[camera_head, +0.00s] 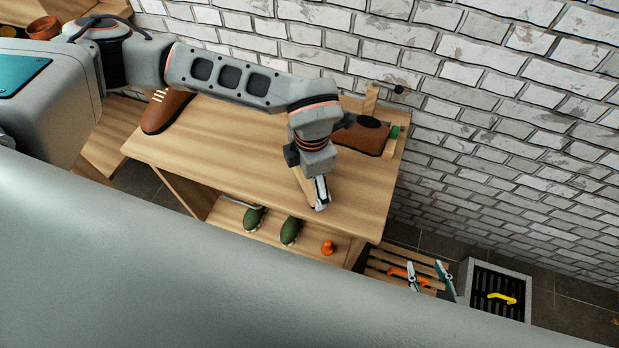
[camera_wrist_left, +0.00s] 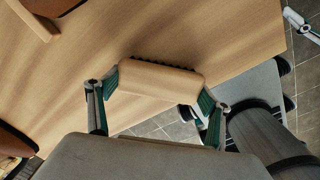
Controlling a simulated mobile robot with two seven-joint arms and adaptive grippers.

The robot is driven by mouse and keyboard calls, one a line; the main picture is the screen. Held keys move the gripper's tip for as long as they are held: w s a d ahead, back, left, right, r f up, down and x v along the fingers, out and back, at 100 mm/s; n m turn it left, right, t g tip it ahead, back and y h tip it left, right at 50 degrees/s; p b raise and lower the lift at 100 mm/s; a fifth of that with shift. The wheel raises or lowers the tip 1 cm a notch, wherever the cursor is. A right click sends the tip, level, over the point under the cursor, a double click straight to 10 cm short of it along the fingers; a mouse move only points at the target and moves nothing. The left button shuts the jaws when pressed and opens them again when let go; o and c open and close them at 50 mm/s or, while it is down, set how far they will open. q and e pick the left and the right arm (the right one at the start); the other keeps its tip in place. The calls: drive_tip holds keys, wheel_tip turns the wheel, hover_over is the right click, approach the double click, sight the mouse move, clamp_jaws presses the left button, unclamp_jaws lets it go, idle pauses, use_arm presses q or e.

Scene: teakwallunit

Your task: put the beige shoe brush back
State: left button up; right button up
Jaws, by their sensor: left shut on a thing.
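My left gripper (camera_head: 320,196) hangs over the front right part of the wooden table (camera_head: 235,150). In the left wrist view the left gripper (camera_wrist_left: 158,95) is shut on the beige shoe brush (camera_wrist_left: 158,76), one finger at each end. The brush is a pale rounded block with a dark bristle edge on its far side. In the head view the brush is mostly hidden by the gripper. My right gripper (camera_head: 429,278) is open, low beyond the table's right end. One of its fingers also shows in the left wrist view (camera_wrist_left: 301,24).
Brown shoes stand on the table, one at the left (camera_head: 164,112) and one at the back right (camera_head: 364,137), partly behind my arm. Green shoes (camera_head: 290,230) and an orange object (camera_head: 327,247) are on the lower shelf. A brick wall (camera_head: 490,100) runs behind. The table's front middle is bare.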

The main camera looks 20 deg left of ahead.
sight(311, 181)
use_arm(q)
drive_tip(key=o, duration=1.4)
drive_tip(key=shift+f, duration=0.15)
drive_tip(key=shift+r, duration=0.35)
drive_tip(key=shift+s+d+r, duration=0.1)
drive_tip(key=shift+r, duration=2.85)
drive_tip(key=shift+s+d+r, duration=0.1)
drive_tip(key=shift+r, duration=2.8)
